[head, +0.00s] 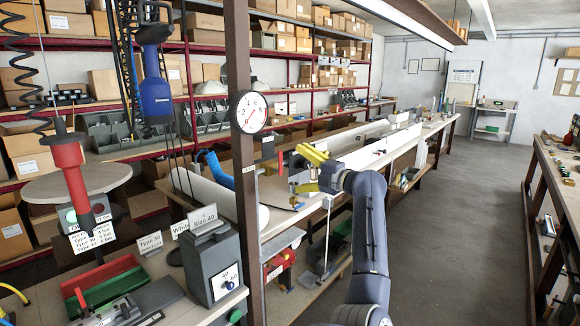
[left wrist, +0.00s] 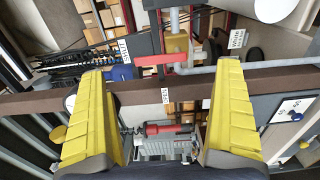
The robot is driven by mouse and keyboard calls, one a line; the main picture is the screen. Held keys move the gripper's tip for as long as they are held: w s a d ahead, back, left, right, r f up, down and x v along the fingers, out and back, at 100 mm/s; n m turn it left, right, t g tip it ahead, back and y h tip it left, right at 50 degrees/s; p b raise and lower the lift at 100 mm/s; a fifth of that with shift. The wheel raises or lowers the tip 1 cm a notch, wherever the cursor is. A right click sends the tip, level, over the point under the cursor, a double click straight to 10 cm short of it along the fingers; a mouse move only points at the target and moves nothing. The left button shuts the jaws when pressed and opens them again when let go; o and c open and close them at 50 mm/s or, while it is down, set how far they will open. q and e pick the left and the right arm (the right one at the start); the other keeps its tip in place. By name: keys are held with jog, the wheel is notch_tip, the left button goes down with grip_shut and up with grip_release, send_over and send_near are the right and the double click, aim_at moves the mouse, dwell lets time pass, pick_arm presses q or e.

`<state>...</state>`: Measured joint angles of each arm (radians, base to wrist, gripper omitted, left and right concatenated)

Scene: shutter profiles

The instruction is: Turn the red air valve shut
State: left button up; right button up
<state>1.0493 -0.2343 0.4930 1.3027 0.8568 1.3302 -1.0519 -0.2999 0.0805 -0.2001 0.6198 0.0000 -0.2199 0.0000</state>
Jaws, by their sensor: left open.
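The red air valve (head: 279,163) shows as a small upright red lever just right of the brown post in the head view. In the left wrist view the red lever (left wrist: 157,60) runs roughly parallel to the post from a brass body (left wrist: 177,43) on grey pipe. My right gripper is out of view.
The brown post (head: 243,170) carries a round gauge (head: 250,112) above the valve. A blue tool (head: 155,97) and a red driver (head: 70,165) hang at the left. A grey box (head: 213,265) stands on the bench. The aisle (head: 450,240) is clear.

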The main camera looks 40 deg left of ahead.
pick_arm(q)
jog(key=shift+s+d, duration=0.1)
jog(key=shift+d, duration=1.9)
